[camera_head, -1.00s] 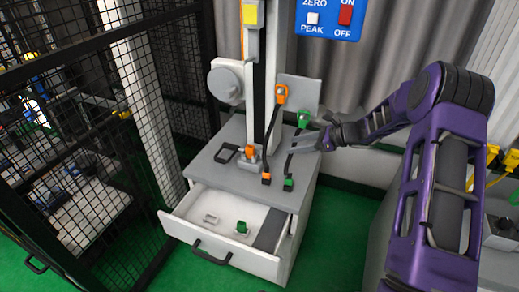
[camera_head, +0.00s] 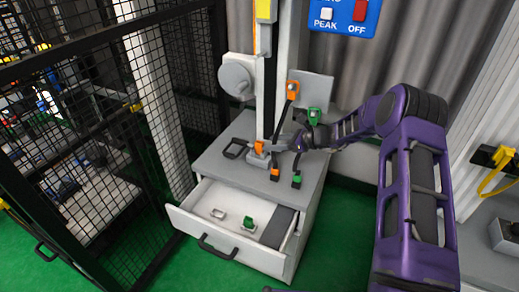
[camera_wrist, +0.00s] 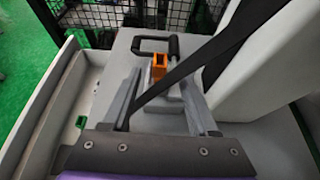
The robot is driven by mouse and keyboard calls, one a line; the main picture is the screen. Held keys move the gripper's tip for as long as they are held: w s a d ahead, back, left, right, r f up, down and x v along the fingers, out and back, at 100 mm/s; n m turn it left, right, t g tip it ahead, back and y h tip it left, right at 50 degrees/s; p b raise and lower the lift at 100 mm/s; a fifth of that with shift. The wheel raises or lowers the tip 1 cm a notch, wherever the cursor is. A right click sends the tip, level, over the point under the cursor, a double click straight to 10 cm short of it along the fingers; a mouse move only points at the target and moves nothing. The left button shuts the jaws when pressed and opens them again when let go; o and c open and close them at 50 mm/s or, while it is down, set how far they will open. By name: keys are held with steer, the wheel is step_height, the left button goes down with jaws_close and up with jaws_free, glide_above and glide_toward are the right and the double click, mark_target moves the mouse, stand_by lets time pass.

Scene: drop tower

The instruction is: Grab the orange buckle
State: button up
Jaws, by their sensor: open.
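A black strap (camera_head: 283,122) hangs with an orange buckle end (camera_head: 292,88) at its top and another orange end (camera_head: 275,174) low on the cabinet top. A separate orange piece (camera_head: 260,147) sits at the foot of the tower. The wrist view shows an orange piece (camera_wrist: 159,67) standing upright on a grey block, just beyond and between my fingertips. My gripper (camera_head: 278,145) is open beside the tower foot and holds nothing that I can see. In the wrist view my gripper (camera_wrist: 163,88) has the black strap crossing diagonally close over its fingers; whether they touch is unclear.
A green-ended strap (camera_head: 314,115) hangs right of the black one, with its green lower end (camera_head: 297,180) on the cabinet top. A black handle-shaped frame (camera_head: 235,148) lies to the left. The open drawer (camera_head: 190,223) juts out in front. Mesh fencing (camera_head: 100,120) stands left.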

mark_target(263, 143)
steer(key=x, duration=0.4)
steer(key=shift+w+a+f, duration=0.1)
steer(key=shift+a+f, duration=0.1)
steer(key=shift+a, duration=0.05)
jaws_close()
